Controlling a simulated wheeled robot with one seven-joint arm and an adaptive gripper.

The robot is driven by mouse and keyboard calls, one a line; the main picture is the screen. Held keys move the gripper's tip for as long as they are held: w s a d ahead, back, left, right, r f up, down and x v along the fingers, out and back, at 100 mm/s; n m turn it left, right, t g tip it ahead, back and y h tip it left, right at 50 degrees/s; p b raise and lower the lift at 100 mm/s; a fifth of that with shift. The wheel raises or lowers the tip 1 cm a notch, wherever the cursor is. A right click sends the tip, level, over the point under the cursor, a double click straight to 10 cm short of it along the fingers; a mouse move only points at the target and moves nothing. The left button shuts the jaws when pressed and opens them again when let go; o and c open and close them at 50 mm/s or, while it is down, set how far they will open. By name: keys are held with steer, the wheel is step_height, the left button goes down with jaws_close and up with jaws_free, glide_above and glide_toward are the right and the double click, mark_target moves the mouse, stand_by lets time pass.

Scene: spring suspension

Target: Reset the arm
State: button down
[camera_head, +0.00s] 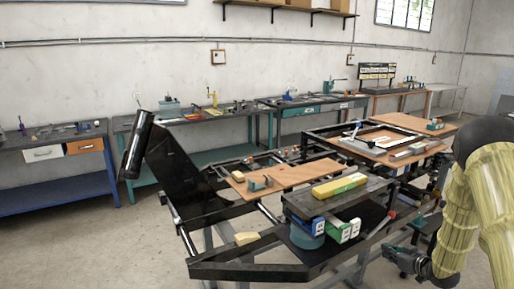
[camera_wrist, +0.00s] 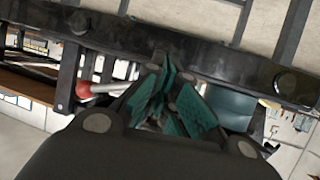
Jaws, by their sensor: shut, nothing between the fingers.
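My gripper (camera_head: 390,252) is at the lower right in the head view, at the end of my yellow-covered arm. It is beside the front right of the black-framed workstation (camera_head: 245,271), low and apart from the items on its top. In the wrist view my gripper (camera_wrist: 172,88) shows teal finger pads close together, with nothing held. A dark metal beam (camera_wrist: 215,58) of a frame crosses behind the fingers. A lever with a red knob (camera_wrist: 83,90) shows left of the fingers.
On the workstation are a yellow block (camera_head: 339,186), a wooden board (camera_head: 285,178), blue and green boxes (camera_head: 342,231), and a small yellow piece (camera_head: 247,238). A tilted black panel (camera_head: 180,165) rises at its left. Workbenches line the wall. Floor at the lower left is clear.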

steer(key=s+a+f+m+g+h, duration=0.1)
steer(key=s+a+f+m+g, duration=0.15)
steer(key=s+a+f, duration=0.85)
steer(key=s+a+f+m+g+h, duration=0.1)
steer(key=s+a+f+g, duration=0.2)
steer(key=s+a+f, duration=0.65)
steer(key=s+a+g+h, duration=0.1)
steer(key=s+a+g, duration=0.2)
steer(key=s, duration=1.3)
steer(key=s+a+f+g, duration=0.1)
steer(key=s+a+g, duration=0.2)
steer(key=s, duration=1.3)
steer(key=shift+a+f+g+h, duration=0.15)
steer(key=shift+f+g+h, duration=0.2)
steer(key=shift+g, duration=0.2)
steer(key=shift+m, duration=0.25)
